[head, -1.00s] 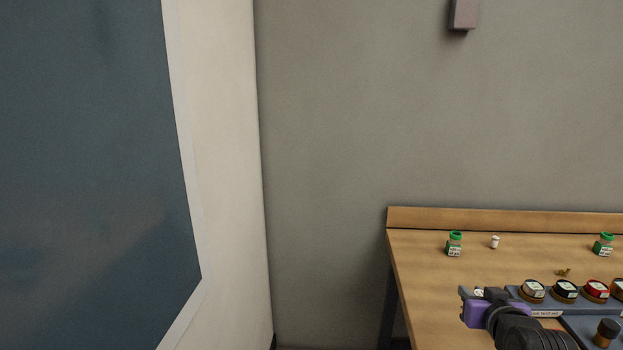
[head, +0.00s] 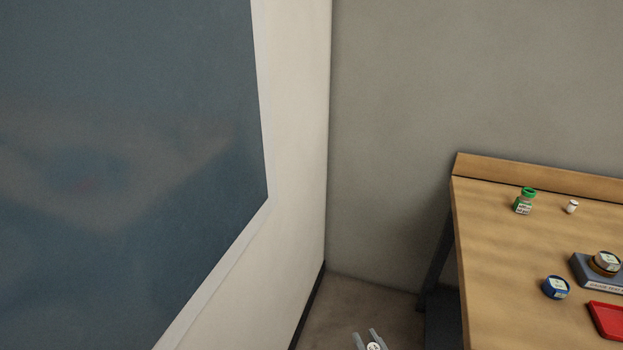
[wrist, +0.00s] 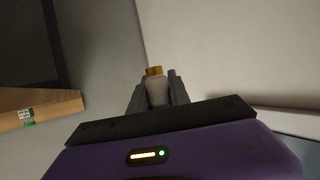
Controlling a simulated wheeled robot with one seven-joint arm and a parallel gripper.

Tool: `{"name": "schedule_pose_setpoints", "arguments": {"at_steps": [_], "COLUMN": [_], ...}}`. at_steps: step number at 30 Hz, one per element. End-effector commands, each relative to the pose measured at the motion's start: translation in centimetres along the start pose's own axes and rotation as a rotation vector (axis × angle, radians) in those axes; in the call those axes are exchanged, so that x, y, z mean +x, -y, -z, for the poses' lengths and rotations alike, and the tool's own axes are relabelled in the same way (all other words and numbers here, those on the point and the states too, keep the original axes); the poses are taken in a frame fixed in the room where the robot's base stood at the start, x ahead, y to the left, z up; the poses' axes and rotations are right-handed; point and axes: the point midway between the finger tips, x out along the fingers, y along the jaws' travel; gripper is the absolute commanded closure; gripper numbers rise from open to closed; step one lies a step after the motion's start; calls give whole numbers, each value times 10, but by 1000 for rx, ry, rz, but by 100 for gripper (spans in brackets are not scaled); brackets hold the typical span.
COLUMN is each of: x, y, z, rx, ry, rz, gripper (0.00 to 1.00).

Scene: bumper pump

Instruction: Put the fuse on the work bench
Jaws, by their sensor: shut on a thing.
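My gripper (head: 370,342) shows at the bottom edge of the head view, left of the work bench (head: 500,260) and over the floor. In the wrist view my gripper (wrist: 157,92) is shut on the fuse (wrist: 155,72), a pale cylinder with a brass-coloured end cap pointing away from the palm. Its pale round end also shows between the fingertips in the head view (head: 374,347). The rest of it is hidden by the fingers. The wooden bench top also shows at the left of the wrist view (wrist: 50,103).
On the bench stand a green-capped jar (head: 523,203), a small white cylinder (head: 572,207), a blue round gauge (head: 556,288), a grey gauge holder (head: 590,272) and a red tray (head: 606,318). The bench's left front area is bare. A wall with a dark panel (head: 130,150) is on the left.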

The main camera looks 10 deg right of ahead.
Motion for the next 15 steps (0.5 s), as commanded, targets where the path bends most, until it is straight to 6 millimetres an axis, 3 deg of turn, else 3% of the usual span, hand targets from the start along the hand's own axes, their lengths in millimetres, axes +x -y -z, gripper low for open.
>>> {"name": "schedule_pose_setpoints", "arguments": {"at_steps": [8,11,15], "x": [0,2,8], "y": [-1,-15,-56], "z": [1,6,32], "rx": [1,11,39], "ry": [0,-3,-7], "rz": [-2,-27,-98], "gripper": [100,100,100]}}
